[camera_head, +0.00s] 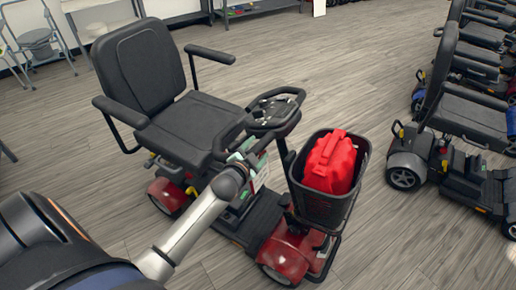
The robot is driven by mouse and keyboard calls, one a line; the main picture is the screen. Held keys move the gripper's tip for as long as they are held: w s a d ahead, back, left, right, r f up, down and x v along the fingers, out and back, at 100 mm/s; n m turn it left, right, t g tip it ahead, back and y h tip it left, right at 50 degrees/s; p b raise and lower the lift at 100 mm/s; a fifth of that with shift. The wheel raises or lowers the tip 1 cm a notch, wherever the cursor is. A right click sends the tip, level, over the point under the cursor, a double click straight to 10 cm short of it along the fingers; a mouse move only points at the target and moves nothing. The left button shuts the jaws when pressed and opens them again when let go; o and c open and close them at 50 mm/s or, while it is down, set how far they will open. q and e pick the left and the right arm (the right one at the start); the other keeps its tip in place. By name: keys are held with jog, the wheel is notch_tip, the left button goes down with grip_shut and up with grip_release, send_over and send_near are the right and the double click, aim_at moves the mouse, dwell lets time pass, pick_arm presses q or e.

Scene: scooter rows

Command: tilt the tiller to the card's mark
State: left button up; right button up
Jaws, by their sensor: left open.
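A red scooter with a black seat (190,125) stands in the middle of the head view. Its tiller (275,108), with a dark loop-shaped handle, rises between the seat and the front basket. My left arm reaches in from the lower left, and my left gripper (243,163) is open just below and left of the tiller head. The fingers are small here, and I cannot tell whether they touch the tiller. A pale green and white patch shows behind the gripper; I cannot tell whether it is the card. No mark is readable. My right gripper is out of view.
A black basket (325,208) at the scooter's front holds a red jerry can (331,162). A row of parked scooters (455,130) stands at the right. A grey commode-like chair (38,42) and shelving are at the back. Bare wood floor lies between the scooters.

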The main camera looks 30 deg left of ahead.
pick_arm(q)
jog(key=shift+w+a+f, duration=0.15)
jog(key=shift+w, duration=0.45)
jog(key=shift+c, duration=0.2)
grip_shut()
dwell(0.9)
